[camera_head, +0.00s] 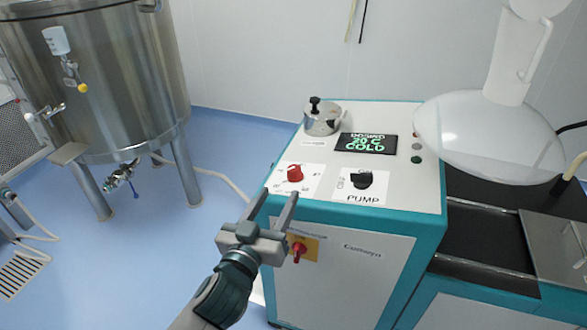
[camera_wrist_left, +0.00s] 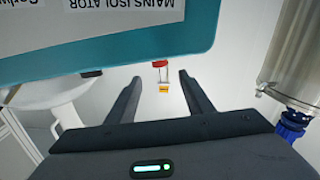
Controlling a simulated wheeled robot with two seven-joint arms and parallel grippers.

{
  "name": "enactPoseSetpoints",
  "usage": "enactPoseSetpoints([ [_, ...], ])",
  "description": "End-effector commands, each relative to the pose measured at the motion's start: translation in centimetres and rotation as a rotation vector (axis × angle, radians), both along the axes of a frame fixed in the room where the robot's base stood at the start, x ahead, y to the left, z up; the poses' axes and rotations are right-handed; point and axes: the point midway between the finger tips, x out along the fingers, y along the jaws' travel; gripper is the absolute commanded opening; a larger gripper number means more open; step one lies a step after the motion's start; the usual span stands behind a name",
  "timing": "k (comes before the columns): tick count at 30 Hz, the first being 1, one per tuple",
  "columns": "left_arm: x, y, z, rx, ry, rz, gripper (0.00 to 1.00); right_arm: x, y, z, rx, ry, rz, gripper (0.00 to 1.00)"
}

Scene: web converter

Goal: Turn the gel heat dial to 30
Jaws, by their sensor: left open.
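A red dial (camera_head: 295,173) sits on a white label plate on top of the white and teal machine (camera_head: 410,190); its scale is too small to read. My left gripper (camera_head: 278,193) is open and empty, its fingers apart and pointing at the machine's front top edge, just short of the dial in the picture. In the left wrist view the open fingers (camera_wrist_left: 160,78) have a small red and yellow item (camera_wrist_left: 160,64) beyond them, which I cannot identify. My right gripper is not in view.
A black pump knob (camera_head: 362,180), a green-lit display (camera_head: 366,143) and a lidded metal pot (camera_head: 322,119) share the top. A red rotary switch on a yellow plate (camera_head: 299,252) is on the front. A steel tank (camera_head: 100,80) stands left; a clear drum (camera_head: 490,135) is right.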

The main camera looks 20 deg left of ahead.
Motion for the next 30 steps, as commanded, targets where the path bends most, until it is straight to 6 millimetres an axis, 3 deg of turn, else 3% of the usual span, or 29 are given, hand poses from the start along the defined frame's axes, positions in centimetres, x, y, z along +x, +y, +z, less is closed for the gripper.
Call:
enactPoseSetpoints([
  [12,7.3,-0.3,0.2,0.003,-0.001,-0.001,0.47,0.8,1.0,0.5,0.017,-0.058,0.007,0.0],
  [18,10.0,-0.4,0.1,0.001,0.0,0.0,0.47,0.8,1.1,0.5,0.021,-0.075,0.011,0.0],
  [30,11.3,-0.4,0.0,0.0,0.001,-0.001,0.47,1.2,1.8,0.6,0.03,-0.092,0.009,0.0],
])
